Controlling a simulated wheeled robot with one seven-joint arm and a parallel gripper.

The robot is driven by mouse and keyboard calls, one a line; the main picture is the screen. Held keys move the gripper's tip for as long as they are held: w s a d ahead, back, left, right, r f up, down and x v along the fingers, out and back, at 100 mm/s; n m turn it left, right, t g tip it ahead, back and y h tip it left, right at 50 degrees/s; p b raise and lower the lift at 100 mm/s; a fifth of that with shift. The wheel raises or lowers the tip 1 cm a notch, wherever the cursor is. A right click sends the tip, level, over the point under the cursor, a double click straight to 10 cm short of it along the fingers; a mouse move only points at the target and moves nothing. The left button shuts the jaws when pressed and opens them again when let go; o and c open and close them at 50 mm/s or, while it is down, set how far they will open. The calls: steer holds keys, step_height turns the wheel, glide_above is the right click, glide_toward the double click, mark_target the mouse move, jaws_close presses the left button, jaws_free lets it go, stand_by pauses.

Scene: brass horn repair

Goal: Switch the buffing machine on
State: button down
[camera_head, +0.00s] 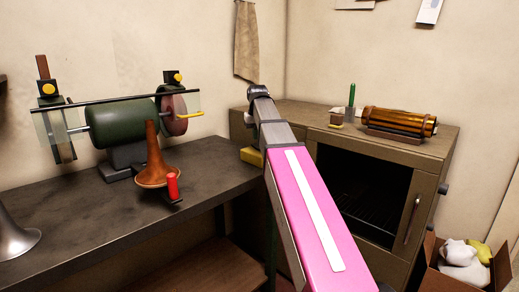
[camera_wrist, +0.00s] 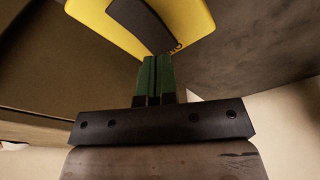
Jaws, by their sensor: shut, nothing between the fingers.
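The buffing machine (camera_head: 125,122) stands on the dark bench at the left, with a green motor body, a reddish wheel (camera_head: 174,112) and clear guards at both ends. A yellow box (camera_head: 251,156) sits at the bench's right edge, partly hidden by my arm. In the wrist view, a yellow thing (camera_wrist: 88,12) with a dark panel, probably this box, lies just beyond my fingertips. My gripper (camera_wrist: 155,60) shows green fingers shut together and empty. I cannot tell whether they touch the yellow thing. No switch button is clearly visible. My gripper is hidden in the head view.
A cabinet (camera_head: 433,160) at the right carries a copper-coloured cylinder (camera_head: 398,121). A cardboard box (camera_head: 437,280) is on the floor.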

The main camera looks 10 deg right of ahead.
mark_target(256, 145)
steer(key=shift+f, duration=1.3)
stand_by(0.8)
steer(key=shift+r, duration=3.55)
steer(key=shift+s, duration=0.1)
